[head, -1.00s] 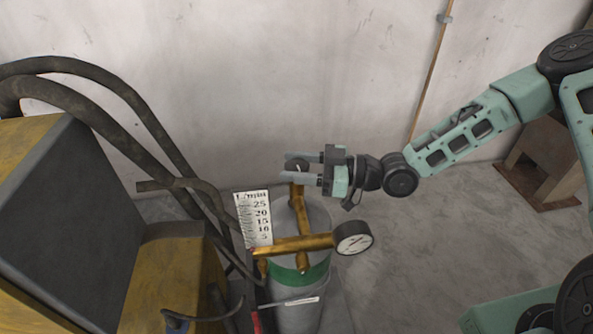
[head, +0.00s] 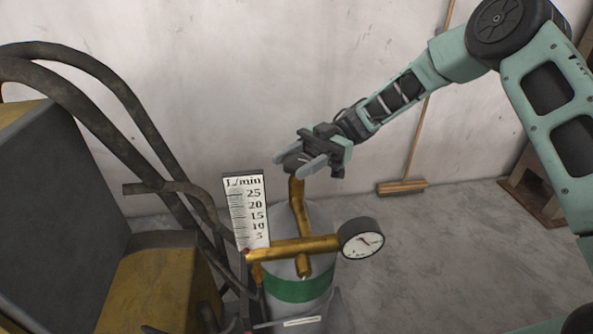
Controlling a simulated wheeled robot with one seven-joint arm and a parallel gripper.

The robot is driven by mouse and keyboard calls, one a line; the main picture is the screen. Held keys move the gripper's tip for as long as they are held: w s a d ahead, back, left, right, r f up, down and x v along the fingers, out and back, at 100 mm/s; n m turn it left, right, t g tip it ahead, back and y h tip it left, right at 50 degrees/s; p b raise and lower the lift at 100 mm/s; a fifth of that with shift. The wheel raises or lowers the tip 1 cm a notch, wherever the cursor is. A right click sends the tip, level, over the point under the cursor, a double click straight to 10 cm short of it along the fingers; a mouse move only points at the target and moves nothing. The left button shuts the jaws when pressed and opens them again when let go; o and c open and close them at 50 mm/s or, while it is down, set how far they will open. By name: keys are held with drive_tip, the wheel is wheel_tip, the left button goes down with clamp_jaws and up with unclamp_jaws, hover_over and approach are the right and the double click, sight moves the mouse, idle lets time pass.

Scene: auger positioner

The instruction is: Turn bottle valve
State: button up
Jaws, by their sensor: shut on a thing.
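The grey gas bottle (head: 322,222) with a green band (head: 300,288) stands upright at the lower middle of the head view. Brass pipework (head: 292,246) is on its top, with a round pressure gauge (head: 361,239) on the right. The dark round valve knob (head: 292,158) sits at the top of the upright brass stem (head: 297,190). My gripper (head: 300,165) comes in from the upper right, tilted, with its two fingers on either side of the knob. It is shut on the knob, which the fingers partly hide.
A flow scale marked L/min (head: 246,208) stands left of the stem. A yellow and dark machine (head: 160,290) with thick hoses (head: 130,140) fills the left. A broom (head: 401,187) leans on the wall behind. The floor at right is mostly clear.

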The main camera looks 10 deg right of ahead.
drive_tip(key=n+g+h, duration=0.2)
drive_tip(key=g+h, duration=0.1)
drive_tip(key=shift+n+b, duration=0.4)
drive_tip(key=shift+r+n+g+h+p, duration=0.2)
drive_tip(key=shift+n+g+h+p, duration=0.55)
drive_tip(key=shift+h, duration=0.35)
drive_tip(key=n+g+h+p, duration=0.1)
drive_tip(key=n+h+p, duration=0.1)
drive_tip(key=p, duration=0.2)
drive_tip(key=shift+g+h, duration=0.25)
drive_tip(key=shift+h, duration=0.15)
drive_tip(key=shift+f+n+h+p, duration=0.2)
drive_tip(key=shift+n+h+p, duration=0.25)
drive_tip(key=shift+h+p, duration=0.2)
drive_tip(key=o, duration=1)
drive_tip(key=shift+c, duration=0.2)
drive_tip(key=shift+r+y, duration=0.1)
drive_tip(key=shift+y, duration=0.15)
